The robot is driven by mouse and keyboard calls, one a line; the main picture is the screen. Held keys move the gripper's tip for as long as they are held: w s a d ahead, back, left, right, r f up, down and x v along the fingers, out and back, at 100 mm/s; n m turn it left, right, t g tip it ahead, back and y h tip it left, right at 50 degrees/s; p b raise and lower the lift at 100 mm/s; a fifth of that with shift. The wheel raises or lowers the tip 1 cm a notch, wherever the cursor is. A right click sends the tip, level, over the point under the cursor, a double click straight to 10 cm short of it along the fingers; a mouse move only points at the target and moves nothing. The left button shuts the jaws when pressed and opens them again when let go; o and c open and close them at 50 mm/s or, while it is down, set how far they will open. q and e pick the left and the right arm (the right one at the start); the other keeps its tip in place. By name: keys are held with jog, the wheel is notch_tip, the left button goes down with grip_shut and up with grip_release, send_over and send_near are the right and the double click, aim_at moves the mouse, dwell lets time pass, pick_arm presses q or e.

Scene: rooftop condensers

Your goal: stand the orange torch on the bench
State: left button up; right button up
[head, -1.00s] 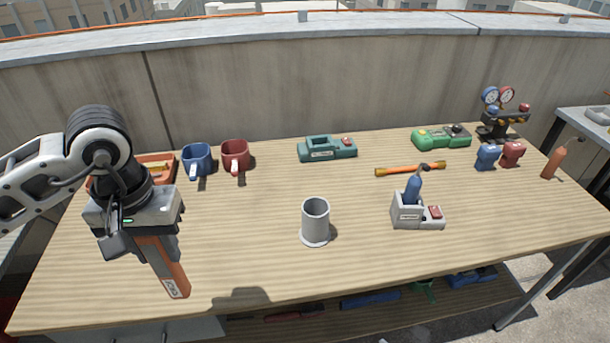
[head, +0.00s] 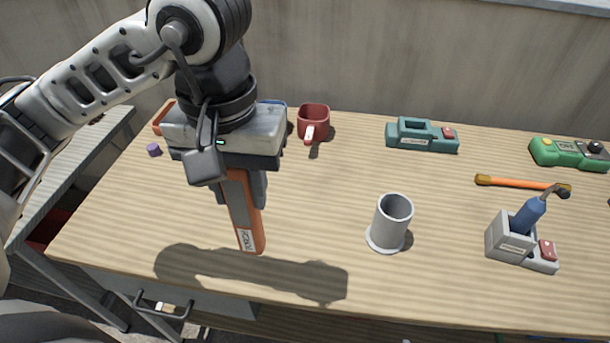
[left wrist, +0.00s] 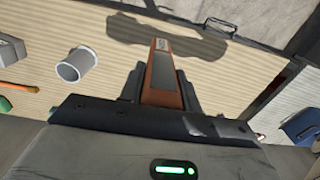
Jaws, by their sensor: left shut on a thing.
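The orange torch (head: 245,222) is a long orange body with a grey side and a white label near its lower end. My left gripper (head: 240,188) is shut on its upper part and points down. The torch hangs roughly upright, leaning a little in the picture, and its upper end is hidden by the gripper. It looks to be above the wooden bench (head: 330,185), with the arm's shadow in front of it. In the left wrist view the torch (left wrist: 163,75) sticks out between the fingers (left wrist: 162,90). My right gripper is not in view.
A grey cup-like holder (head: 389,224) stands right of the torch. Bare bench lies between torch and holder.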

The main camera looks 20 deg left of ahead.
pick_arm(q)
jog(key=w+a+f, duration=0.3)
jog(key=w+f, duration=0.3)
jog(key=w+a+f+p, duration=0.1)
jog(key=w+a+f, duration=0.3)
jog(key=w+f, duration=0.2)
jog(key=shift+f, duration=0.75)
jog(key=o, duration=1.1)
jog(key=shift+r, duration=0.1)
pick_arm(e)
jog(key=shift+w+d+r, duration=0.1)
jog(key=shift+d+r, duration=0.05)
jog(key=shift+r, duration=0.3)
